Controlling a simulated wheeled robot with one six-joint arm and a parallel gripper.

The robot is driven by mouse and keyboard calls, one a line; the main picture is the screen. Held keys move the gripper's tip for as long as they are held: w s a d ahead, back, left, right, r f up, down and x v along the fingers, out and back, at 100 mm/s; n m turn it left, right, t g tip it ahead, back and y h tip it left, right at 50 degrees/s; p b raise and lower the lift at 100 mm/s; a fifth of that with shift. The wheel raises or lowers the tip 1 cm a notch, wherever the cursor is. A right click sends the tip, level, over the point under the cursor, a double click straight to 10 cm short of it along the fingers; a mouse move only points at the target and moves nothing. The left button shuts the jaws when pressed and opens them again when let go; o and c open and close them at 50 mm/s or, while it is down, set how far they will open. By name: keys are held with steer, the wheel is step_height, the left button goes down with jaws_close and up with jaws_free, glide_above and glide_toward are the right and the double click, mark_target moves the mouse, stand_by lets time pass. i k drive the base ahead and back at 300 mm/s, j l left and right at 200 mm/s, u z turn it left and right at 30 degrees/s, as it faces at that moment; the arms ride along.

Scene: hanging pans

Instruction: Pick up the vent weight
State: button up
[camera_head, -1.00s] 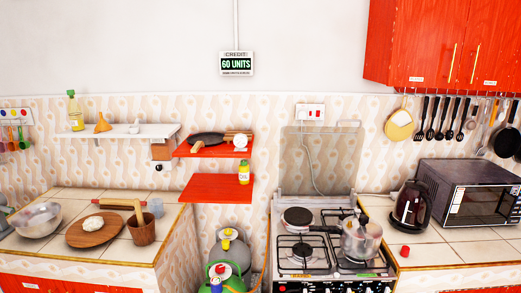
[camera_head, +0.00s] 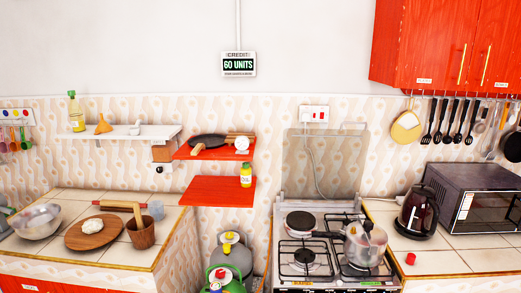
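A small red piece (camera_head: 410,258) sits on the tiled right counter, near its front left corner beside the stove. It may be the vent weight, but it is too small to tell for sure. A silver pot that looks like a pressure cooker (camera_head: 365,245) stands on the right side of the gas stove (camera_head: 305,262). I cannot make out a weight on its lid. My gripper is not in view.
A dark kettle (camera_head: 416,212) and a microwave (camera_head: 478,198) stand behind the red piece. Utensils and pans hang above. Gas cylinders (camera_head: 232,253) stand left of the stove. The left counter holds a bowl (camera_head: 38,220) and a round board (camera_head: 92,235). The right counter's front is mostly clear.

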mark_target(411, 258)
steer(key=i+l+z, duration=0.1)
steer(key=i, duration=0.3)
steer(key=i+l+z, duration=0.15)
steer(key=i+l, duration=0.15)
steer(key=i, duration=0.15)
steer(key=i+l+z, duration=0.1)
steer(key=i, duration=0.3)
